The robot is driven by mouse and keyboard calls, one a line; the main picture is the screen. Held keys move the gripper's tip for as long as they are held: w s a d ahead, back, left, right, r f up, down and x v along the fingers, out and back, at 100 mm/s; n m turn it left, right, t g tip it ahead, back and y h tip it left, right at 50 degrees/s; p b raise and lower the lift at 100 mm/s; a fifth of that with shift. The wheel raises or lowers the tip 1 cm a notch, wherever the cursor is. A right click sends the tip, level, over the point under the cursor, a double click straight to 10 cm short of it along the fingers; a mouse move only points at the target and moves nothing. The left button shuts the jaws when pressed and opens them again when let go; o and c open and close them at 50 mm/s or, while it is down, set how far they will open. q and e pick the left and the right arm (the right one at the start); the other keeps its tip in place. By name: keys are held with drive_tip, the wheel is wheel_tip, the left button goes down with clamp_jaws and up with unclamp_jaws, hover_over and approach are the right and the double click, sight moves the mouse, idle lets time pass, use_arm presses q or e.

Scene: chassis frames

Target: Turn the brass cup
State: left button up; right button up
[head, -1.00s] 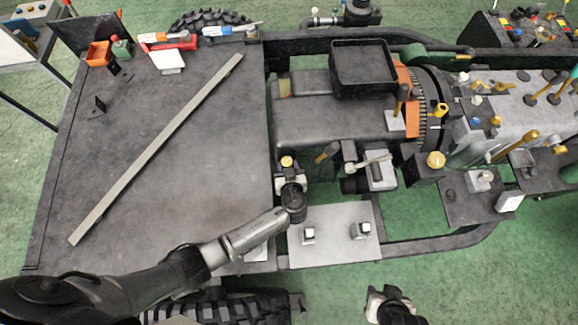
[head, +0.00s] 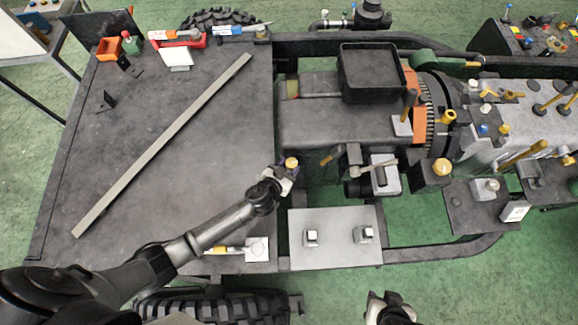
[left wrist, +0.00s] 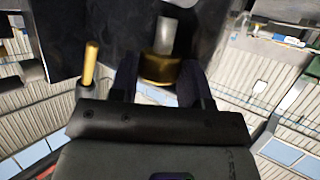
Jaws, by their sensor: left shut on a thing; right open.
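The brass cup (head: 292,162) is a small round brass piece at the near side of the grey chassis housing in the head view. My left gripper (head: 284,177) is at it, its arm coming in from the lower left. In the left wrist view the brass cup (left wrist: 160,68) sits between the two dark fingers of my left gripper (left wrist: 159,84), which is shut on it. A pale grey stem rises behind the cup there. My right gripper (head: 385,308) is open and empty over the floor at the bottom edge, partly cut off.
A brass lever (head: 328,158) stands just right of the cup; a larger brass knob (head: 442,167) is further right. A white plate with two square blocks (head: 335,246) lies below. A yellow-handled tool (head: 228,250) lies lower left. The dark deck (head: 170,170) carries a long grey bar (head: 160,145).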

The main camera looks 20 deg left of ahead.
idle(0.5)
use_arm(q)
drive_tip(key=o, duration=0.5)
drive_tip(key=shift+c, duration=0.2)
drive_tip(key=o, duration=0.5)
drive_tip(key=shift+c, duration=0.2)
